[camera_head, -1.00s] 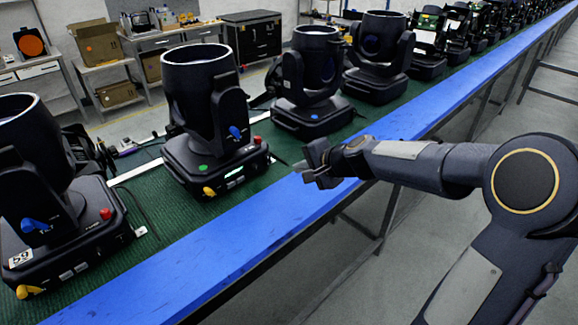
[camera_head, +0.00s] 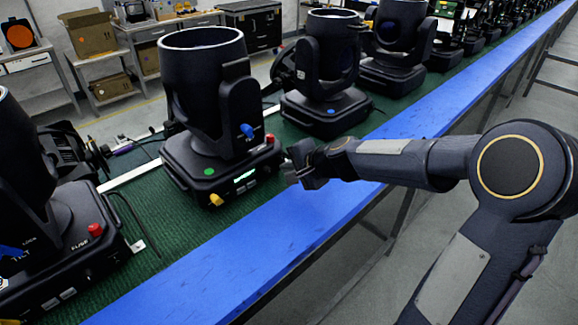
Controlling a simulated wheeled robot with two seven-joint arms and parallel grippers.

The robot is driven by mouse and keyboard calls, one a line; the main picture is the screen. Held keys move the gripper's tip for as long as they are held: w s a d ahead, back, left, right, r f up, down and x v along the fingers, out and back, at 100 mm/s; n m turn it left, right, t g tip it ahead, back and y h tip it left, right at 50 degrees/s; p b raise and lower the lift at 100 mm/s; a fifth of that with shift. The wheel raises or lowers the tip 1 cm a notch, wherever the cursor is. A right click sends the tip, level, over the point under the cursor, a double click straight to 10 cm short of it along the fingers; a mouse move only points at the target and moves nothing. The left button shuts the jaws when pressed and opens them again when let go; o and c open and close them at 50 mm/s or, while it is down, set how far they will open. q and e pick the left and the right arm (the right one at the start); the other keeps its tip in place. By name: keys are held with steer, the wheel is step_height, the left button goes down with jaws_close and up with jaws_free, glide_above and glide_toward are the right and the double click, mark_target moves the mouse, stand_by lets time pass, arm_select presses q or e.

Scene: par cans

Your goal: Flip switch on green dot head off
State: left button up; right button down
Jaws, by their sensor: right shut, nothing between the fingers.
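The green dot head (camera_head: 205,110) is a black moving-head light standing upright on the green mat. Its green dot (camera_head: 209,171) is on the base's front-left part. The base also shows a lit display (camera_head: 244,176), a red switch (camera_head: 270,139) at its right corner and a yellow knob (camera_head: 215,200) at the front. A blue knob (camera_head: 246,130) is on the yoke. My right gripper (camera_head: 288,170) is shut and empty, just right of the base near the red switch. I cannot tell whether it touches the base. My left gripper is not in view.
Another light (camera_head: 40,215) stands at the left, with its own red switch (camera_head: 95,230). More lights (camera_head: 325,75) continue up the green mat (camera_head: 165,240). A blue edge strip (camera_head: 220,270) runs along the bench front. Shelves and boxes (camera_head: 91,33) stand behind.

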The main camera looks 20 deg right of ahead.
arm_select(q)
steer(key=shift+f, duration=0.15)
arm_select(e)
steer(key=shift+w+f, duration=0.1)
steer(key=shift+w, duration=0.05)
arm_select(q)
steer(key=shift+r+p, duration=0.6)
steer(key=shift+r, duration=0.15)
arm_select(e)
steer(key=shift+w+a+r, duration=0.1)
steer(key=shift+r, duration=0.85)
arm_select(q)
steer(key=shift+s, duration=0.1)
arm_select(e)
steer(key=shift+f, duration=0.1)
